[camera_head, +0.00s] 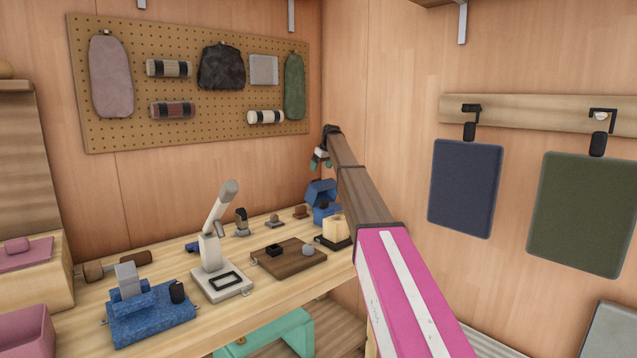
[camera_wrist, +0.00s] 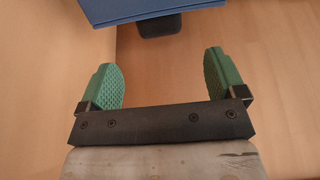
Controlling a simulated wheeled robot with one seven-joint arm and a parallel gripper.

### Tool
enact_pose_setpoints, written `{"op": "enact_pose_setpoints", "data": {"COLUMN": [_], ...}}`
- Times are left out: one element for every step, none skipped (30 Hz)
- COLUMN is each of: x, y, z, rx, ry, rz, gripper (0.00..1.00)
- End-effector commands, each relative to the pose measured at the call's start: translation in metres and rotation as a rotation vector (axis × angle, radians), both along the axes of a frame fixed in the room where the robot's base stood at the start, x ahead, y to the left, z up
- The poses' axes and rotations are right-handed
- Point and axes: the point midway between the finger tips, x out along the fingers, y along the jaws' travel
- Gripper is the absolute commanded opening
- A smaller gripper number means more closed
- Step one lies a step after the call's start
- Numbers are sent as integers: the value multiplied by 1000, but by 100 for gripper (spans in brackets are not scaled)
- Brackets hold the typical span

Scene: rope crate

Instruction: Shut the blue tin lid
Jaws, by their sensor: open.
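The blue tin (camera_head: 325,214) stands at the far right end of the workbench, partly hidden by my arm and by a pale block in front. Its lid (camera_head: 321,190) is raised above the body, open at an angle. My gripper (camera_head: 320,158) is above the tin, with green fingertips. In the wrist view my gripper (camera_wrist: 162,78) is open with nothing between its pads. A flat blue surface (camera_wrist: 140,10), which looks like part of the tin, lies ahead of the fingertips at the top edge, with a dark rounded piece below it. The fingers appear apart from it.
On the workbench (camera_head: 150,275) stand a pale block on a dark base (camera_head: 334,230), a brown board (camera_head: 288,262), a white lever press (camera_head: 215,255) and a blue device (camera_head: 150,312). The pegboard (camera_head: 200,130) is behind. Two hanging panels (camera_head: 465,188) are to the right.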

Motion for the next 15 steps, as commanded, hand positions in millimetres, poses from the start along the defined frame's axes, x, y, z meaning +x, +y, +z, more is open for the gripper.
{"op": "enact_pose_setpoints", "data": {"x": [3,4,6,8,9,12,14,15,18,19,20,22,24,25,26], "y": [2,3,4,5,6,8,9,10,12,13,14,15,16,17,17], "z": [-7,-12,-18,-23,-28,-34,-39,-44,-51,-57,-61,-66,-69,-72,-76], "rx": [-1,-1,0,0,0,-1,0,0,-1,-1,-1,-2,-1,-1,-1], "ry": [1,1,2,2,2,2,1,1,2,2,2,1,0,0,0], "rz": [0,0,-1,-1,-1,-1,-1,-1,-1,-1,-1,-1,-1,-1,-1], "gripper": [89,89,89,89,89,89,89,89,89,89,89,89,89,89,89]}}
